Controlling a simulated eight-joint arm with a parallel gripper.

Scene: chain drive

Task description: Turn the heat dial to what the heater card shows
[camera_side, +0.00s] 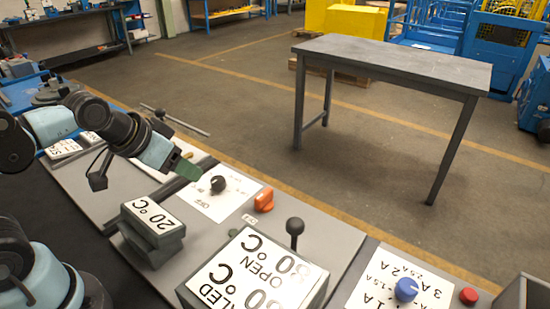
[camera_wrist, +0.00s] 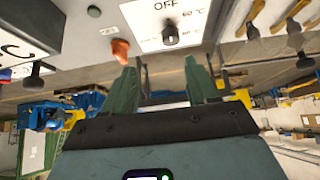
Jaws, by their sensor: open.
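The heat dial (camera_side: 218,184) is a small black knob on a white plate marked OFF. In the wrist view the dial (camera_wrist: 170,33) has OFF and degree marks around it, among them 60 °C and 80 °C. Its pointer direction is too small to tell. A block with a card (camera_side: 155,213) seems to read 20 °C. A larger card (camera_side: 250,272) in front has °C lines and the word OPEN. Which is the heater card I cannot tell. My gripper (camera_side: 188,167) is open and empty, left of the dial and apart from it. Its green fingers (camera_wrist: 161,64) stand apart in the wrist view.
An orange knob (camera_side: 264,201) stands beside the dial plate. A black ball-topped lever (camera_side: 295,228) rises behind the larger card. A blue knob (camera_side: 405,289) with ampere marks and a red button (camera_side: 468,296) are at the right. A grey table (camera_side: 395,65) stands beyond.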

